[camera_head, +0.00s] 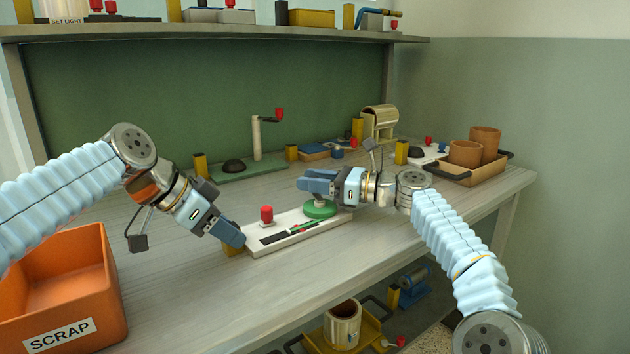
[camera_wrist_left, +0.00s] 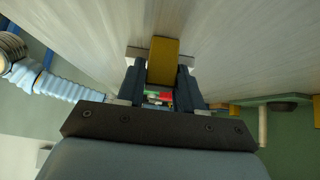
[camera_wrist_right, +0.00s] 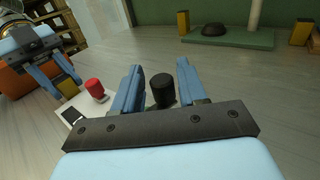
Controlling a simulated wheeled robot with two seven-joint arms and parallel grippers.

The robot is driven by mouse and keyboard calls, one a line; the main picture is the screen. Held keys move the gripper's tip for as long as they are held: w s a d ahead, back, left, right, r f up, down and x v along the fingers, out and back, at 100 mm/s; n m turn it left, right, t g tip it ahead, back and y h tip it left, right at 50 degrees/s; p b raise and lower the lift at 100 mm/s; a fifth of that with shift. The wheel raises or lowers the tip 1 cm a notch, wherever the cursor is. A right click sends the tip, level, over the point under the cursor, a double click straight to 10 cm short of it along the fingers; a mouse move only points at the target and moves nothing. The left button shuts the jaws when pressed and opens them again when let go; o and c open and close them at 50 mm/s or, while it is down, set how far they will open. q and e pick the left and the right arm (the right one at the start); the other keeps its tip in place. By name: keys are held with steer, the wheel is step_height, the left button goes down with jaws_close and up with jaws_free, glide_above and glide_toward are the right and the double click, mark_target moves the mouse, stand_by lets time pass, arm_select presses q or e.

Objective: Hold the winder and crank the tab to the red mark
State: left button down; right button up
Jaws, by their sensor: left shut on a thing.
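The winder is a long white base (camera_head: 262,249) on the bench with a red knob (camera_head: 266,215), a dark slot with a small green and red strip (camera_head: 303,227), and a green disc (camera_head: 320,209) at its right end. My left gripper (camera_head: 232,238) is shut on the yellow block (camera_wrist_left: 163,62) at the base's left end. My right gripper (camera_head: 316,183) is open above the green disc. In the right wrist view, a black crank knob (camera_wrist_right: 162,90) stands between its spread fingers, with gaps beside it. I cannot make out the tab's exact position.
An orange scrap bin (camera_head: 60,285) stands at the left. Behind is a green-based fixture (camera_head: 235,172) with an upright post and red-handled crank. A tray (camera_head: 470,177) with brown pots sits at the right rear. The bench front is clear.

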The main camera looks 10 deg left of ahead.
steer(key=shift+o, duration=0.3)
steer(key=shift+d, duration=0.15)
steer(key=shift+d, duration=0.3)
steer(key=d, duration=0.7)
steer(key=s+d, duration=0.1)
steer(key=d, duration=0.3)
steer(key=shift+d, duration=0.1)
steer(key=shift+o, duration=0.2)
